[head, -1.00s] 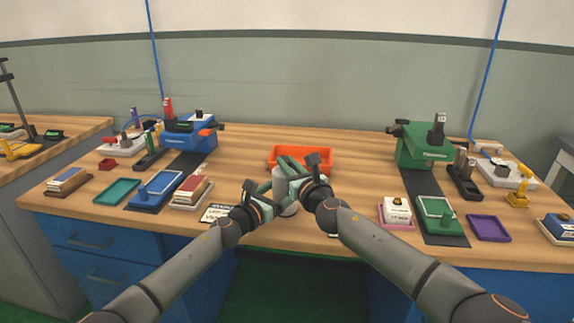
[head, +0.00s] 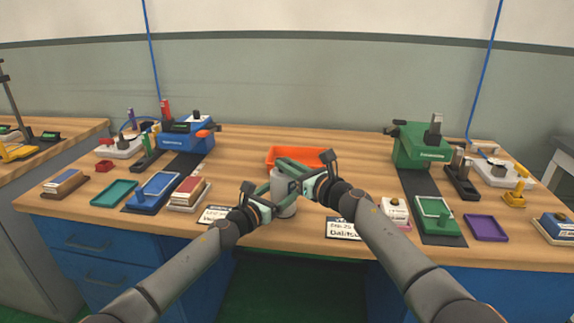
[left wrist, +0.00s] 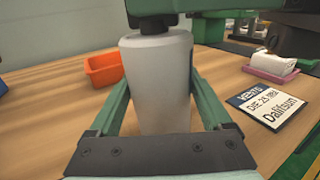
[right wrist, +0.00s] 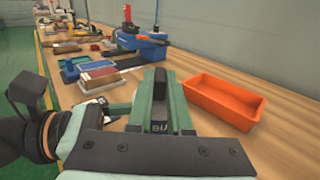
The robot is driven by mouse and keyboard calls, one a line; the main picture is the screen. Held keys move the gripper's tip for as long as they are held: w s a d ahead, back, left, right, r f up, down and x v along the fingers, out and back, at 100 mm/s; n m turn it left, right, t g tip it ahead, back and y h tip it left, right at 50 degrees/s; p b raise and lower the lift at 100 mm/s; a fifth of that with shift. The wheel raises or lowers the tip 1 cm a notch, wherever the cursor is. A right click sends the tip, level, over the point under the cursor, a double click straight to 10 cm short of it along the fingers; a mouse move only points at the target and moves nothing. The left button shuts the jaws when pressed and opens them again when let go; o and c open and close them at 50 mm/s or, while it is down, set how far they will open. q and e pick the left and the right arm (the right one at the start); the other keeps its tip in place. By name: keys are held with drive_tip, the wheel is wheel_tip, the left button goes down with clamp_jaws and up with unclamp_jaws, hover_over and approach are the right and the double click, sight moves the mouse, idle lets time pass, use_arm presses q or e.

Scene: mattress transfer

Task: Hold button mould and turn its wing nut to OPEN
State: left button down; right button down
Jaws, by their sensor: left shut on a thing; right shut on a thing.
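The button mould (head: 284,205) is a pale grey upright cylinder near the front middle of the bench. My left gripper (head: 279,190) is shut around its sides; the left wrist view shows the mould (left wrist: 157,85) between the green fingers. My right gripper (head: 283,166) is shut over the mould's top, its fingers pointing left. The wing nut is mostly hidden by these fingers; a dark piece (right wrist: 158,100) shows between them in the right wrist view, with the letters "BU" nearer the palm. The OPEN mark is not visible.
An orange tray (head: 290,153) stands just behind the mould. Name cards (head: 343,228) lie at the front edge. A blue press (head: 187,135) stands at left and a green press (head: 420,148) at right, with small trays and blocks before them.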

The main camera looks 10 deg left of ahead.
drive_tip(key=shift+d+r, duration=0.1)
drive_tip(key=shift+r, duration=0.05)
drive_tip(key=c, duration=0.8)
unclamp_jaws()
drive_tip(key=shift+c, duration=0.2)
drive_tip(key=shift+s+d, duration=0.35)
drive_tip(key=shift+d, duration=0.25)
drive_tip(key=v, duration=1)
drive_tip(key=shift+s, duration=0.35)
